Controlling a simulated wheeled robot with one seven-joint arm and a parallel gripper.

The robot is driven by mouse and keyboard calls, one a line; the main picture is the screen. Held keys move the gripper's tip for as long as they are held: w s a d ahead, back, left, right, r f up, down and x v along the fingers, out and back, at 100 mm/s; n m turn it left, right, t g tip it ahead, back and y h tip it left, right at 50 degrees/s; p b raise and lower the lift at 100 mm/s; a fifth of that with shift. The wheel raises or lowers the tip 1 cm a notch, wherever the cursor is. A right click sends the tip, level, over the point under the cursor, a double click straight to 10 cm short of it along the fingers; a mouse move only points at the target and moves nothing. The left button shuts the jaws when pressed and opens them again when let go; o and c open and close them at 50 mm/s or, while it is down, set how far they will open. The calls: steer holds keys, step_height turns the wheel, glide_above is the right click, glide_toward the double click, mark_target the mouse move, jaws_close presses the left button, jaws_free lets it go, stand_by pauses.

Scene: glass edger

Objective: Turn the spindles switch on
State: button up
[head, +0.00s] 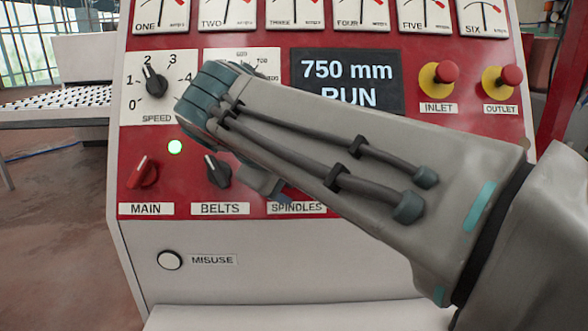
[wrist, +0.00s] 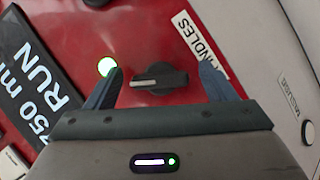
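The spindles switch (wrist: 158,80) is a black rotary knob on the red panel, seen in the wrist view beside its partly hidden SPINDLES label (wrist: 190,38). Its pale pointer mark faces left in that view, toward a glowing green lamp (wrist: 107,67). My gripper (wrist: 160,76) is open, with one finger on either side of the knob and a gap visible on both sides. In the head view my arm hides the knob; the SPINDLES label (head: 297,208) shows partly below it.
The BELTS switch (head: 217,171) and red MAIN switch (head: 143,171) sit to the left, with a lit green lamp (head: 175,147) above MAIN. The display (head: 346,80) reads 750 mm RUN. INLET (head: 438,79) and OUTLET (head: 502,80) buttons are at right, a white MISUSE button (head: 170,260) below.

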steer(key=v, duration=1.3)
steer(key=shift+s+a+r+p, duration=0.2)
steer(key=shift+s+r+p, duration=0.05)
steer(key=shift+p, duration=0.1)
